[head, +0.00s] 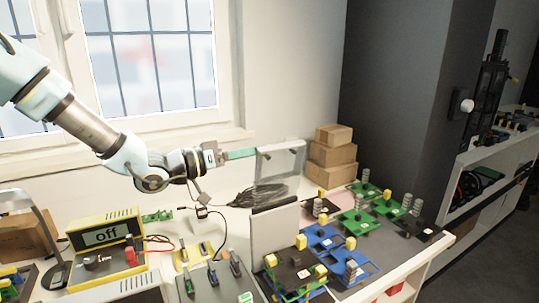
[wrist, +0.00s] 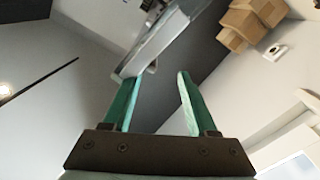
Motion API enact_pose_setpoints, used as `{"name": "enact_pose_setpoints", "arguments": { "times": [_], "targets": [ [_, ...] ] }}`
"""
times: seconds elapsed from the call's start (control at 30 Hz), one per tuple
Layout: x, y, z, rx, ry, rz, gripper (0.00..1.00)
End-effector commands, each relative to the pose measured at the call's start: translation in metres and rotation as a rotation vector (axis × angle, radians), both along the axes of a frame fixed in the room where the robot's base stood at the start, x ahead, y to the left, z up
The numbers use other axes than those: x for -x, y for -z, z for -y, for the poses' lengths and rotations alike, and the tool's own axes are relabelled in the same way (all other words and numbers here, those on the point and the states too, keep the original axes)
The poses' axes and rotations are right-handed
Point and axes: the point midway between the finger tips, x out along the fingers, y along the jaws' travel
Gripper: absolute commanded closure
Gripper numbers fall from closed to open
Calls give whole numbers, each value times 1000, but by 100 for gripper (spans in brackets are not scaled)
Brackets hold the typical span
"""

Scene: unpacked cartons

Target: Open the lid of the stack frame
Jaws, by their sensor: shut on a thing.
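The stack frame (head: 275,232) stands on the bench right of centre in the head view, a grey upright panel with a dark top edge. A light grey, frame-shaped lid (head: 296,160) stands raised above and behind it. My gripper (head: 252,153) reaches in from the left, its green fingers at the lid's upper left edge. In the wrist view the lid (wrist: 165,38) runs diagonally from the top to the fingertips. There my gripper (wrist: 156,78) has its fingers apart, shut on the lid's edge. The exact contact is hard to see.
Cardboard boxes (head: 333,150) are stacked in the back corner. Green circuit boards (head: 358,222) and blue holders (head: 322,237) crowd the bench at right. A yellow meter (head: 105,240) reading "off" stands at left, with cables. A window (head: 150,55) is behind my arm.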

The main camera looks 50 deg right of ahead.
Motion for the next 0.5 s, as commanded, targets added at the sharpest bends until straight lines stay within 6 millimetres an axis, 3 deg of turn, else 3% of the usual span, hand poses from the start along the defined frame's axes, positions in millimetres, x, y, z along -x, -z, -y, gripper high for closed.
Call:
{"name": "enact_pose_setpoints", "arguments": {
  "times": [0.03, 0.2, 0.5],
  "targets": [
    [-9, 10, -13, -15, -11, 4, 56],
    [-16, 7, -36, -11, -8, 2, 56],
    [-19, 2, -47, -5, -2, 1, 56]
  ]
}}
